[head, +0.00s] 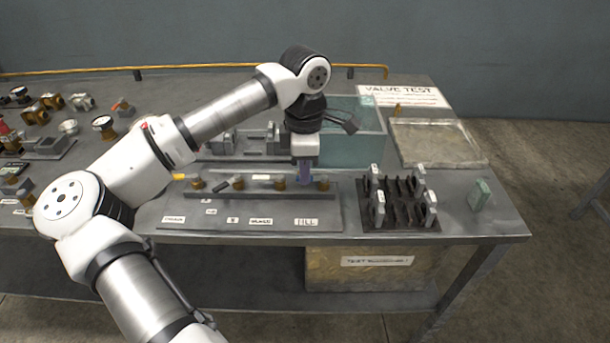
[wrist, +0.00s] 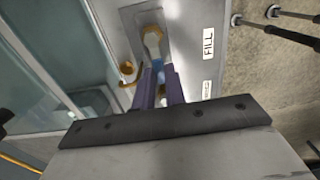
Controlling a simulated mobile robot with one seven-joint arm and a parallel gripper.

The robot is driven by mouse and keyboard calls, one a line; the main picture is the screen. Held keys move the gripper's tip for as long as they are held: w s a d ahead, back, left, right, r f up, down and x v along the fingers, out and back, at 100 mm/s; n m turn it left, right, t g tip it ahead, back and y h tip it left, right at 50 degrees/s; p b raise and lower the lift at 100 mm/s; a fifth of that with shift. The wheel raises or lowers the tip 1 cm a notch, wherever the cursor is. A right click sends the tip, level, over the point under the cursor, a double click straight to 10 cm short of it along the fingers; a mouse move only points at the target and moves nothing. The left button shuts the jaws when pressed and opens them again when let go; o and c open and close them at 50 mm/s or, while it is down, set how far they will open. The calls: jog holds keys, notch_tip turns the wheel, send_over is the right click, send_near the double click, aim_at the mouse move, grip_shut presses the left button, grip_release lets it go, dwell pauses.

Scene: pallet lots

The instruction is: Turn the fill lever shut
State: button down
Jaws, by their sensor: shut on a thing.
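My gripper (head: 304,178) points down over the right part of the valve row and is shut on the blue fill lever. In the wrist view the fingers (wrist: 160,88) close on the blue lever (wrist: 157,65), just beside its brass valve (wrist: 153,38). The lever points from the valve along the row, toward the neighbouring valve. The fill valve (head: 322,183) is the rightmost brass one in the head view. The FILL label (head: 305,222) lies in front of it and also shows in the wrist view (wrist: 209,42). My fingers hide most of the lever.
Other valves with levers stand to the left on the same plate (head: 180,215). A glass water tank (head: 355,145) stands close behind my gripper. A dark rack with upright parts (head: 400,224) stands to the right, then a green block (head: 479,194). A shallow tray (head: 440,160) lies behind these.

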jog(key=shift+w, duration=0.1)
dwell(0.3)
jog(key=c, duration=1.5)
grip_release()
jog(key=shift+o, duration=0.2)
